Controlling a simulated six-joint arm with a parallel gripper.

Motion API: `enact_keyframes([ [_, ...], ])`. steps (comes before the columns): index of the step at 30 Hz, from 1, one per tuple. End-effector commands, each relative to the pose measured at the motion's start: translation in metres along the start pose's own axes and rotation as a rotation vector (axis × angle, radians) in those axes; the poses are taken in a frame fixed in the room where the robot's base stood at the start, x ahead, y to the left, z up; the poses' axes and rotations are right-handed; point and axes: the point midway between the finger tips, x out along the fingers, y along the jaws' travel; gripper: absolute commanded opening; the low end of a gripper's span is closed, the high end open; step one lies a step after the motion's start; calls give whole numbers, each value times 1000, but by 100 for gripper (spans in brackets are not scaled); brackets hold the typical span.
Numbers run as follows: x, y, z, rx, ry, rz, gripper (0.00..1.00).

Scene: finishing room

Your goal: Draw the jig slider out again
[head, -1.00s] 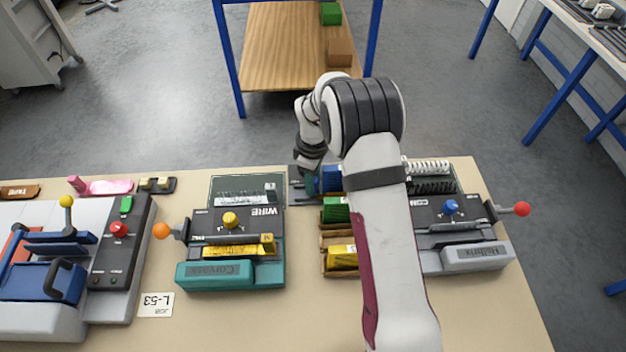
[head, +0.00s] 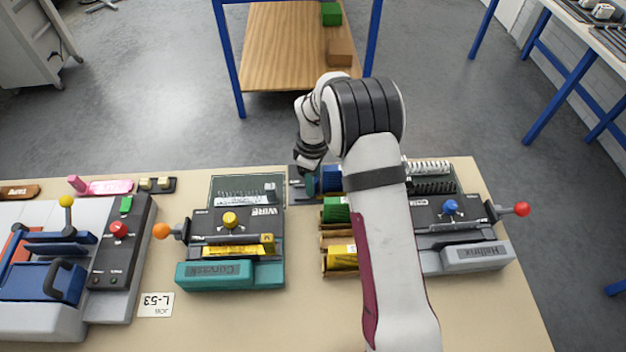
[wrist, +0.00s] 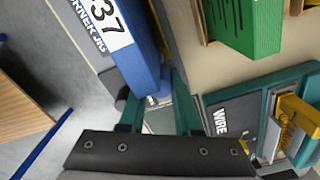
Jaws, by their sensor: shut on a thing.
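The corner jig (head: 331,178) is a blue block at the back edge of the bench. It also shows in the wrist view (wrist: 133,42), with a white label reading 37. My gripper (wrist: 155,98) has its two teal fingers on either side of a small blue end piece of the jig (wrist: 158,99), and is shut on it. I take this piece to be the slider's grip. In the head view my gripper (head: 311,182) is at the jig's left end, low over the bench. How far the slider stands out is hard to tell.
Left of the jig stands the teal wire binding machine (head: 215,274) with an orange-knobbed lever. Wooden trays with a green block (head: 336,210) and a yellow block (head: 342,257) lie in front. A grey machine (head: 478,258) is at right, partly behind my arm.

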Motion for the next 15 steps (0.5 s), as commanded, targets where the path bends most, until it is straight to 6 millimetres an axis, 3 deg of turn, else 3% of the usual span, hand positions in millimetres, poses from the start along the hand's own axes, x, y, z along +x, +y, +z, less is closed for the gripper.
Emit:
enact_keyframes([
  [5, -1, -1, -3, 1, 0, 0, 0],
  [11, -1, -13, -26, -2, 0, 0, 0],
  [15, -1, -15, -30, 1, 1, -1, 0],
])
